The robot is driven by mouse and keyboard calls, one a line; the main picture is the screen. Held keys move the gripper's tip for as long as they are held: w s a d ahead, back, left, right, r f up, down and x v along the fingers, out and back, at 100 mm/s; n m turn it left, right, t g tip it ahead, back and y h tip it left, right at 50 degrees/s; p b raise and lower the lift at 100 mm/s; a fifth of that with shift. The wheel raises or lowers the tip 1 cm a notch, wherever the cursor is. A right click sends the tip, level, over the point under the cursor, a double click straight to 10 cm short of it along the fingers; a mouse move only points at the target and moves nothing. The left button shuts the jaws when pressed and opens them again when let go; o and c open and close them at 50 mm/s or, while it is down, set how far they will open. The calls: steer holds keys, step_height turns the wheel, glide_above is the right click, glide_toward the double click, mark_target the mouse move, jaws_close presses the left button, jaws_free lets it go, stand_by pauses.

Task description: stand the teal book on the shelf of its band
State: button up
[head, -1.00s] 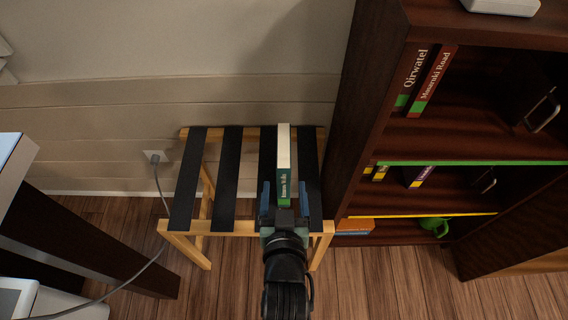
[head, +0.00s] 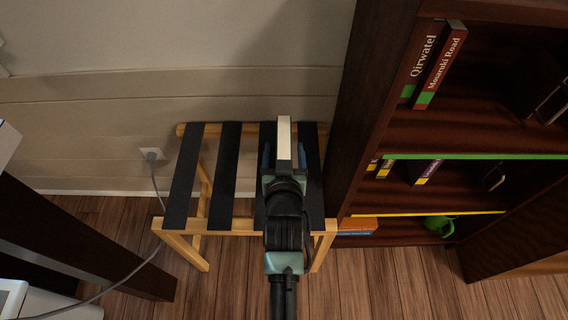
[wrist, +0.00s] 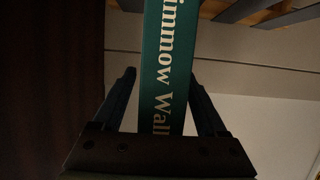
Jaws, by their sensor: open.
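The teal book (head: 284,142) stands on the black straps of a wooden folding rack. In the head view mostly its pale page edge shows, since my gripper hides the spine. In the wrist view the teal spine (wrist: 166,60) with white lettering runs between the two fingers; I see no coloured band on the visible part. My gripper (head: 284,158) is open, one finger on each side of the book, with a gap visible in the wrist view (wrist: 165,88). The dark bookcase at right has a green-edged shelf (head: 480,156) and a yellow-edged shelf (head: 440,213).
Green-banded books (head: 436,62) stand above the green edge; yellow-banded books (head: 424,171) stand below it. An orange book (head: 357,225) and a green mug (head: 440,226) are at the bottom. The rack (head: 235,226) stands close to the bookcase side. A cable (head: 157,185) hangs at left.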

mark_target(281, 156)
jaws_close()
stand_by(0.4)
steer(key=shift+r, duration=0.2)
step_height(281, 156, up, 10)
steer(key=p, duration=0.3)
steer(key=shift+f+p, duration=0.1)
steer(key=shift+p, duration=0.3)
steer(key=s+f, duration=0.1)
steer(key=s, duration=0.2)
steer(key=s+f, duration=0.1)
steer(key=s, duration=0.2)
steer(key=s+f, duration=0.1)
steer(key=s, duration=0.2)
steer(key=shift+a+f, duration=0.25)
steer(key=shift+f, duration=0.1)
steer(key=s, duration=0.7)
step_height(281, 156, up, 17)
steer(key=s+p, duration=0.1)
steer(key=p, duration=2.5)
steer(key=shift+s+d, duration=0.2)
steer(key=shift+d, duration=0.05)
